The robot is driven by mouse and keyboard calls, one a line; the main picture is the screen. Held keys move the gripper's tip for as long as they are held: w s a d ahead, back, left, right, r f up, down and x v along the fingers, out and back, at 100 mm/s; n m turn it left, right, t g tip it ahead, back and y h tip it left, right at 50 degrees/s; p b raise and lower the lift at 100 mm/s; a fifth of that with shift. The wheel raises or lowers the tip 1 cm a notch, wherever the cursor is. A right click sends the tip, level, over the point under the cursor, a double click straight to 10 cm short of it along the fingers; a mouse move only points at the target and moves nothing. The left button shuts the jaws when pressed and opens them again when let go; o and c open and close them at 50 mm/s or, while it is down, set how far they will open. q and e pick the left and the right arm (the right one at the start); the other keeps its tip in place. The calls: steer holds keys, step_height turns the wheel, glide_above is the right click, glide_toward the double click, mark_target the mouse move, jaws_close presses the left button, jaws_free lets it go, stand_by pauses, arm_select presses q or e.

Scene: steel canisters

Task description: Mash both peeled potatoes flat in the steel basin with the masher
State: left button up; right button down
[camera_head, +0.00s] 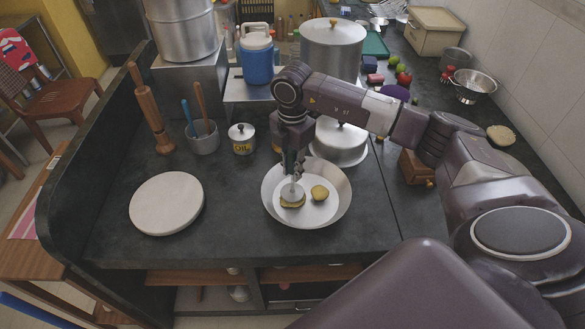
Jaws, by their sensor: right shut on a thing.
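The steel basin (334,208) is a wide, shallow bowl near the front middle of the dark counter. My right gripper (292,176) points down over the basin, shut on the masher (291,192). The masher's round pale head sits on one potato (291,204) in the left part of the basin and covers much of its top; that potato looks low and spread. The other potato (320,193) is a rounded yellow-brown lump just right of the masher, apart from it. My left gripper is not in view.
A round white board (166,203) lies left of the basin. A cup of utensils (204,139), a small lidded pot (242,138) and a wooden mill (150,115) stand behind. A lidded steel pot (340,145) stands close behind the basin. The counter between board and basin is clear.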

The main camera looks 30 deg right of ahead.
mark_target(293, 152)
steer(key=shift+f+b, duration=0.45)
steer(key=shift+f, duration=0.3)
steer(key=shift+s+a+f+b, duration=0.1)
steer(key=shift+s+f+b, duration=0.15)
steer(key=shift+f, duration=0.2)
steer(key=shift+w+r+p, duration=0.2)
steer(key=shift+r+p, duration=0.45)
steer(key=shift+r, duration=0.4)
step_height(293, 152, up, 7)
steer(key=p, duration=0.5)
steer(key=shift+f, duration=0.1)
stand_by(0.3)
